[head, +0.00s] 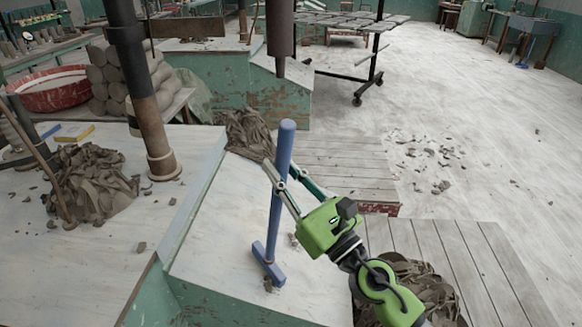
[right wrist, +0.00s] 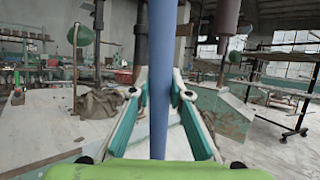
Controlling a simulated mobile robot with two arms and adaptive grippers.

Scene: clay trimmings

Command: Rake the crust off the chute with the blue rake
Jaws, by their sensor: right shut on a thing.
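In the right wrist view the blue handle (right wrist: 158,60) runs straight up between the two fingers of my right gripper (right wrist: 158,95). Whether the head touches the surface is hard to tell. My left gripper is not in view.
A heap of clay trimmings (head: 95,185) lies on the pale tabletop (head: 60,260) at left, beside a brown post (head: 150,120). More trimmings (head: 425,285) lie under my right arm, and another pile (head: 248,132) beyond the chute. Scraps (head: 430,160) litter the open floor at right.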

